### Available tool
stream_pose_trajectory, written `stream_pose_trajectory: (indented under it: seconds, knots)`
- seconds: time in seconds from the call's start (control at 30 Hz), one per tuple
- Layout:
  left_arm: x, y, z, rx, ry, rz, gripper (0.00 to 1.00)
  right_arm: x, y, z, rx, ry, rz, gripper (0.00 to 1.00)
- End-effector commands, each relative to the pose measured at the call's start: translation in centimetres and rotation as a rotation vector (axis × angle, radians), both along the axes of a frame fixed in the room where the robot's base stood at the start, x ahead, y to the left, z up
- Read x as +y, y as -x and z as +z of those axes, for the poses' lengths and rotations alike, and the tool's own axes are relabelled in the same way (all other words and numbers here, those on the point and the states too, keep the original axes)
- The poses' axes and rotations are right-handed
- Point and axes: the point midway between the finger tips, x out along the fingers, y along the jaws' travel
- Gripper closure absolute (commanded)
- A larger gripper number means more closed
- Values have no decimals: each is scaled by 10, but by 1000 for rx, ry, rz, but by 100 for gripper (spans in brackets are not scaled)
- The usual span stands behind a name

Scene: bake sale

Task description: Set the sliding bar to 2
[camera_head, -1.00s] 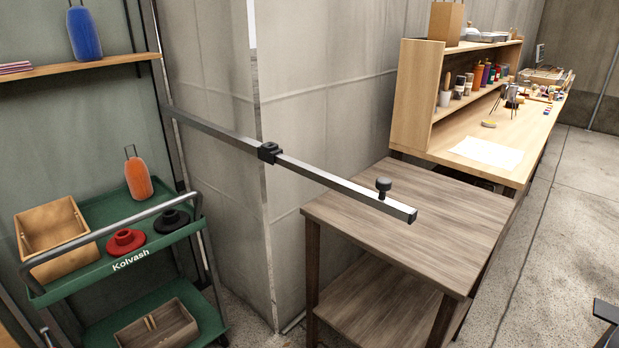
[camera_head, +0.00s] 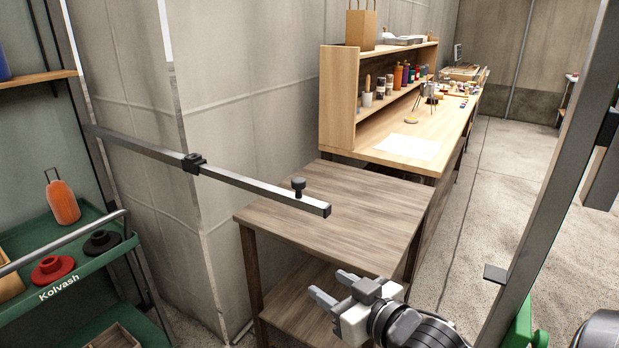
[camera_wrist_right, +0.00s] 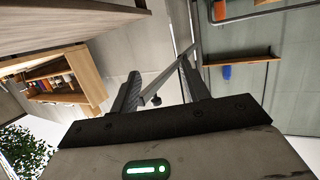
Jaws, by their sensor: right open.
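The sliding bar (camera_head: 250,185) is a long grey square bar running from the wall corner out over the wooden table. A black bracket (camera_head: 194,163) surrounds it near the wall, and a dark knob (camera_head: 298,186) stands on top near its free end. No number marks are readable. My right gripper (camera_head: 330,288) is open and empty, below and in front of the bar's free end, apart from it. In the right wrist view the bar (camera_wrist_right: 178,70) and its knob (camera_wrist_right: 156,100) show ahead, between the open fingers. My left gripper is out of view.
A wooden side table (camera_head: 350,215) stands below the bar's end. Behind it is a long workbench (camera_head: 440,130) with a shelf of jars and bottles. A green cart (camera_head: 90,270) stands at left. Grey posts rise at the right, with floor between.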

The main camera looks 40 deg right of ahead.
Motion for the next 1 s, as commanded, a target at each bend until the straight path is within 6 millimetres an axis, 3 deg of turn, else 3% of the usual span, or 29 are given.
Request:
stream_pose_trajectory:
  seconds: [0.03,0.1,0.23,0.47,1.0]
  knots:
    - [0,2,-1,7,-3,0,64,-16,-7,38,-73,10,-12,54]
    - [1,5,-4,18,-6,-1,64,-30,-11,77,-150,8,-25,54]
    - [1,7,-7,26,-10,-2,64,-42,-13,117,-232,4,-33,54]
    - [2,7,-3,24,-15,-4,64,-44,-38,124,-247,2,-34,54]
    - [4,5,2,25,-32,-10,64,-43,-147,123,-241,3,-35,54]
